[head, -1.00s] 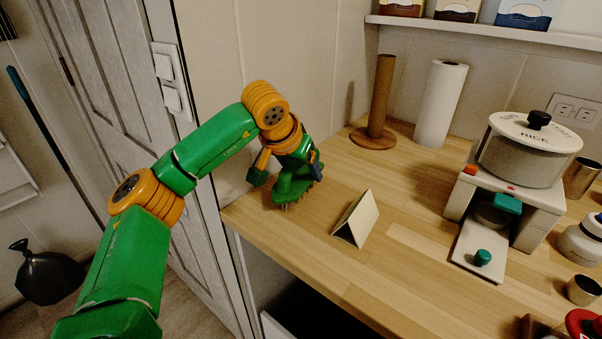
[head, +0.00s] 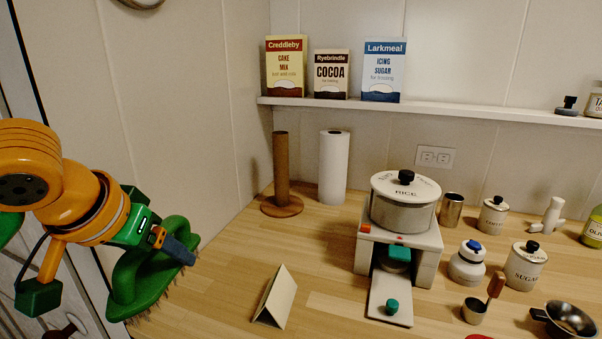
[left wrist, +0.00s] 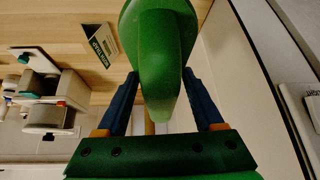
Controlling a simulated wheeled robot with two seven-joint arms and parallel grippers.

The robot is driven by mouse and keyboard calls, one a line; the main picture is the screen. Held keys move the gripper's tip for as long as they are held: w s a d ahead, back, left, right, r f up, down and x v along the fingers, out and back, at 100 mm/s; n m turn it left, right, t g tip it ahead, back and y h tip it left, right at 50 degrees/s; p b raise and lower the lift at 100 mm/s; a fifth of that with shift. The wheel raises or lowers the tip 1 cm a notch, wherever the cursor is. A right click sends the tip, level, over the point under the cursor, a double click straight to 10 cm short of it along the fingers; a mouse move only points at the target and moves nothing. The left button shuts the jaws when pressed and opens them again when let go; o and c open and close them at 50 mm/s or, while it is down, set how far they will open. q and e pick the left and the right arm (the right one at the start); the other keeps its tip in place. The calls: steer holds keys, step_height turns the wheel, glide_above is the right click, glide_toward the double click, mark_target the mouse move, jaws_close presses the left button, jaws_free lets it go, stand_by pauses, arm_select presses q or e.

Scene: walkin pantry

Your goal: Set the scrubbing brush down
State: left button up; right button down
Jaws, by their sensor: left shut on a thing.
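The green scrubbing brush (head: 145,280) is at the left of the head view, bristles facing down, over or at the left end of the wooden counter. My left gripper (head: 170,243) is shut on its handle. In the left wrist view the brush (left wrist: 160,50) fills the space between the two blue fingers (left wrist: 160,98). I cannot tell whether the bristles touch the counter. My right gripper is not in view.
A folded card (head: 275,297) stands right of the brush. Behind are a wooden post holder (head: 281,175) and a paper roll (head: 334,168). A rice pot (head: 404,208) sits on a white dispenser stand (head: 432,243). Bare counter (head: 225,250) lies between brush and card.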

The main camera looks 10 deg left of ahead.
arm_select(q)
steer(key=s+d+f+p, duration=0.1)
steer(key=d+p, duration=0.1)
steer(key=d, duration=0.4)
steer(key=d+f+m+h+p, duration=0.1)
steer(key=d+p, duration=0.1)
steer(key=d, duration=0.4)
steer(key=shift+s+d+f, duration=0.2)
steer(key=shift+s+f, duration=0.15)
steer(key=shift+w+a, duration=0.1)
steer(key=shift+w, duration=0.05)
steer(key=shift+r, duration=0.1)
